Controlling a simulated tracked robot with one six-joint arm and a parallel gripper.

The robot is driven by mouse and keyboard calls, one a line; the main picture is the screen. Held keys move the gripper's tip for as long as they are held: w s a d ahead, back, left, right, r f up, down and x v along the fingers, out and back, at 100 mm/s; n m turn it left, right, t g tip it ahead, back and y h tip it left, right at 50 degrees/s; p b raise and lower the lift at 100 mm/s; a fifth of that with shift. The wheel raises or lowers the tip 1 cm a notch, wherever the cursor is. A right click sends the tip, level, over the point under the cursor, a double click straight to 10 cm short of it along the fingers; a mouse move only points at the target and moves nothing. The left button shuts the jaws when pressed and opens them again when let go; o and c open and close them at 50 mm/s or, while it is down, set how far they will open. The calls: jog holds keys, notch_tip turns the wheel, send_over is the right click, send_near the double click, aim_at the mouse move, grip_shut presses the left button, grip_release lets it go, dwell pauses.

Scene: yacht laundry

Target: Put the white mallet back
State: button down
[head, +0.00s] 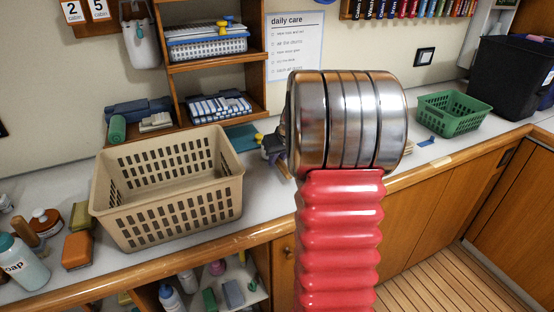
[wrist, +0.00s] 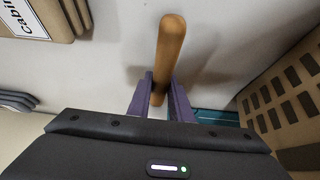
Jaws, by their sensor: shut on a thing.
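My gripper (wrist: 158,90) is shut on a wooden handle (wrist: 171,45), with its purple fingers on either side of it. The handle's rounded end points away from the gripper in the wrist view. I take it for the white mallet's handle; no white head shows in either view. In the head view, my gripper (head: 271,150) is partly hidden behind my arm, just right of the beige basket. A short piece of the handle (head: 284,170) shows below it, over the white counter.
The beige basket (head: 170,222) stands empty on the counter (head: 262,195). Bottles and sponges are at left. Wooden shelves (head: 213,65) with folded cloths stand behind. A green basket (head: 453,112) and black bin (head: 508,75) are at right. The basket also shows in the wrist view (wrist: 290,70).

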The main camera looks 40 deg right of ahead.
jog(key=shift+f, duration=0.35)
jog(key=c, duration=1.8)
grip_release()
jog(key=shift+v, duration=1.45)
jog(key=shift+o, duration=0.3)
jog(key=o, duration=0.5)
jog(key=shift+s, duration=0.1)
